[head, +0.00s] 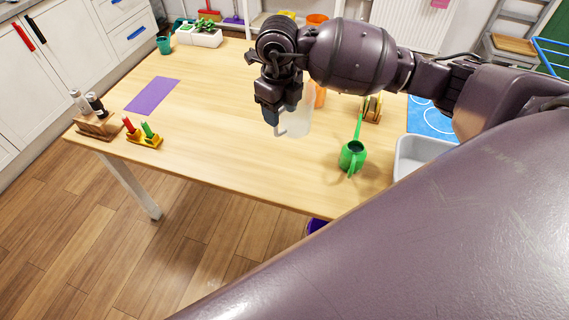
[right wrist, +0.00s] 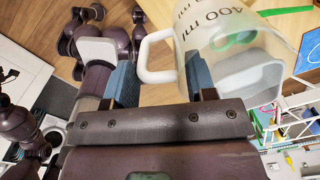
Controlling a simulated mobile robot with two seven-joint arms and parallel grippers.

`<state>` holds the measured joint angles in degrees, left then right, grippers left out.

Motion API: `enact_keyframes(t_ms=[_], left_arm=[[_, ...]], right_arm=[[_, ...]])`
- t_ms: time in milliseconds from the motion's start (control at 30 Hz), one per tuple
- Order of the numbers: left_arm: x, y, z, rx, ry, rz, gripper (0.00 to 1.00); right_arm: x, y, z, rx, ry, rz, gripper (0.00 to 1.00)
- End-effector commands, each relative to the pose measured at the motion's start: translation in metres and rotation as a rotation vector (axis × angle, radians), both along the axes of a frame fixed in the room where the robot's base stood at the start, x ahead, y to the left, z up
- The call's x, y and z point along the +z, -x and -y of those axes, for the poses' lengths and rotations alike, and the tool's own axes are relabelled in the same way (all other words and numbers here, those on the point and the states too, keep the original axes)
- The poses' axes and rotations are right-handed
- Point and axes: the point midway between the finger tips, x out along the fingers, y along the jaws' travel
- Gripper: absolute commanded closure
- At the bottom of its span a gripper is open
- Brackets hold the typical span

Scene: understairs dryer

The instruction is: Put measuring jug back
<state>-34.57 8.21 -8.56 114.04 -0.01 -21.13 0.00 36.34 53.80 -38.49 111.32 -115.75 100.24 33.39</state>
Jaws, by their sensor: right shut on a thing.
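The measuring jug (head: 298,122) is clear and whitish, with a pale handle and dark "400 ml" lettering that shows in the right wrist view (right wrist: 235,50). The gripper hides part of the jug. A flat purple mat (head: 153,96) lies bare on the table's left part. My left gripper is not in view.
A grey basin (head: 420,150) is farther right. The left-middle tabletop is clear.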

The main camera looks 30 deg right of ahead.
Motion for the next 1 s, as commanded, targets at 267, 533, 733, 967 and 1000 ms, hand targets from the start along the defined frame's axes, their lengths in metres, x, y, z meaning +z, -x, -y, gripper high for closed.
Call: enact_keyframes(t_ms=[267,533,733,967,1000], left_arm=[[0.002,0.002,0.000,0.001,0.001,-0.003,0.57],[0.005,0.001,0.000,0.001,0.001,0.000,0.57],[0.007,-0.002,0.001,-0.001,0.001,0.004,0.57],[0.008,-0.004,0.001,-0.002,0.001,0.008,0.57],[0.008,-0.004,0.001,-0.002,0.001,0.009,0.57]], right_arm=[[-0.050,0.002,0.000,-0.001,-0.002,-0.005,0.94],[-0.109,0.001,0.000,-0.001,-0.002,-0.005,0.94],[-0.143,0.001,0.000,0.000,0.000,-0.002,0.94],[-0.157,0.001,0.000,0.001,-0.001,-0.003,0.94],[-0.160,0.001,0.000,0.001,-0.001,-0.003,0.94]])
